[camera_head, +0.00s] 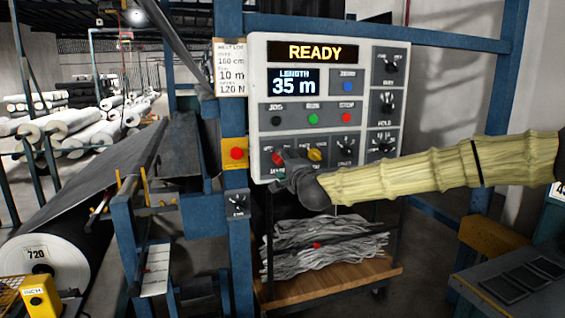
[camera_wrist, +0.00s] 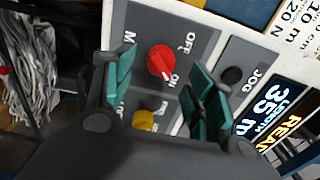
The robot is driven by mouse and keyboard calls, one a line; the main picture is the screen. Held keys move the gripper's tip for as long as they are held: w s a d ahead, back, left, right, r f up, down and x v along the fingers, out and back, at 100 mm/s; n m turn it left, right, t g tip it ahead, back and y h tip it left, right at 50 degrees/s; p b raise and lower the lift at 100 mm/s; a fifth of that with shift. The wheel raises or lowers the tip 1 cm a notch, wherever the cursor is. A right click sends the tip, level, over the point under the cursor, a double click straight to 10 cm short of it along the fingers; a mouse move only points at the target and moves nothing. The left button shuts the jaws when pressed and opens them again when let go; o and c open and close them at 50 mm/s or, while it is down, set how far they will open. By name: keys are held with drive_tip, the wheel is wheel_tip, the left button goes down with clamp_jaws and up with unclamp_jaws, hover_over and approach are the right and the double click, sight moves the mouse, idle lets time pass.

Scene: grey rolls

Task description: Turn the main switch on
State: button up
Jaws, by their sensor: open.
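The main switch is a red rotary knob (camera_head: 277,158) at the lower left of the control panel (camera_head: 258,100). In the wrist view the red knob (camera_wrist: 158,59) has OFF and ON labels beside it, and its white mark points toward ON. My gripper (camera_head: 290,168) is at the panel's lower edge. In the wrist view my gripper (camera_wrist: 163,88) is open, with a teal-padded finger on either side of the knob. I cannot tell whether the fingers touch it. The gripper covers part of the knob's label in the head view.
A yellow knob (camera_head: 314,154) sits right of the red one, close to my gripper. JOG, RUN and STOP buttons (camera_head: 313,118) lie above. The display (camera_head: 308,52) reads READY. A red stop button (camera_head: 236,153) on a yellow box is left of the panel. A cart (camera_head: 330,287) stands below.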

drive_tip(key=v, duration=0.8)
drive_tip(key=shift+s, duration=0.1)
drive_tip(key=s+a+f+n+g+p, duration=0.15)
drive_tip(key=s+f, duration=0.25)
drive_tip(key=f, duration=0.8)
drive_tip(key=s+f+n+g, duration=0.3)
drive_tip(key=s+f, duration=0.2)
drive_tip(key=f, duration=0.7)
drive_tip(key=s+f+n+g, duration=0.2)
drive_tip(key=s+f+g, duration=0.15)
drive_tip(key=f, duration=0.85)
drive_tip(key=s+d+f+n+g+h+p, duration=0.1)
drive_tip(key=s+d+f+g, duration=0.15)
drive_tip(key=s+f, duration=0.6)
drive_tip(key=s+d+f+n+g+h, duration=0.1)
drive_tip(key=s+d+f+n, duration=0.15)
drive_tip(key=s+f, duration=0.6)
drive_tip(key=s+d+f+n+g+h, duration=0.1)
drive_tip(key=s+d+f+g, duration=0.1)
drive_tip(key=s+d, duration=0.3)
drive_tip(key=s+d+f+n+g+h+p, duration=0.1)
drive_tip(key=s+d, duration=0.4)
drive_tip(key=s, duration=0.7)
drive_tip(key=s+d+f+n+g+h, duration=0.1)
drive_tip(key=s+d+f, duration=0.3)
drive_tip(key=s, duration=0.5)
drive_tip(key=shift+d+n+g+h+p, duration=0.3)
drive_tip(key=shift+d+n+g, duration=0.3)
drive_tip(key=shift+d+g, duration=0.25)
